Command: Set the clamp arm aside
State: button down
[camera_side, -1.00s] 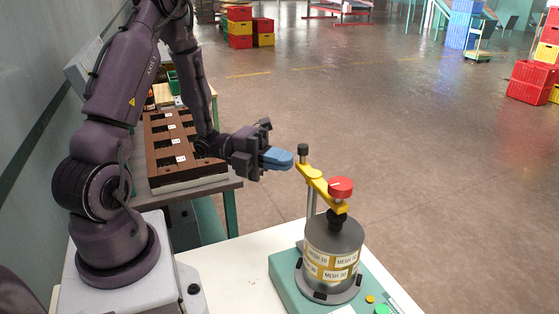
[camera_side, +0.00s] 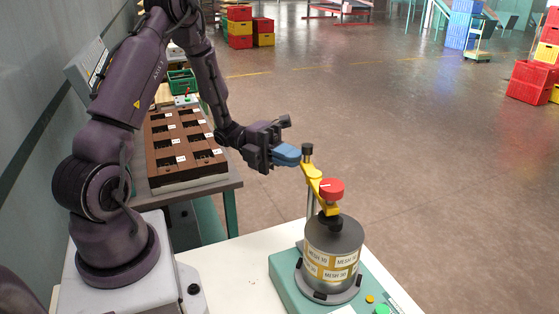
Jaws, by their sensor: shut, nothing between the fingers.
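The yellow clamp arm (camera_side: 318,181) sits on a post above the drum. It has a red knob (camera_side: 331,190) at its front end and a dark upright handle (camera_side: 307,150) at its rear end. The knob is over the top of the grey drum (camera_side: 334,238), slightly left of its middle. The drum stands upright on a teal base (camera_side: 283,270) and carries "MESH 30" labels. My gripper (camera_side: 291,154) is shut and empty, with its blue fingers just left of the handle. I cannot tell whether they touch it.
A brown compartment tray (camera_side: 173,157) lies on a side table at left, with a green crate (camera_side: 181,82) behind it. The white table (camera_side: 233,262) is bare left of the base. A yellow button (camera_side: 370,299) and a green one (camera_side: 382,309) are on the base.

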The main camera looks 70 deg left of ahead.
jog(key=w+m+g+h, duration=0.1)
jog(key=w+g, duration=0.1)
jog(key=w, duration=0.1)
jog(key=shift+m, duration=0.3)
jog(key=w+d+m+g, duration=0.1)
jog(key=w+d+g, duration=0.1)
jog(key=w+d, duration=0.2)
jog(key=shift+w+d+h, duration=0.15)
jog(key=shift+w+h, duration=0.15)
jog(key=shift+w, duration=0.25)
dwell(0.4)
dwell(0.3)
jog(key=w+a, duration=0.7)
jog(key=a, duration=0.4)
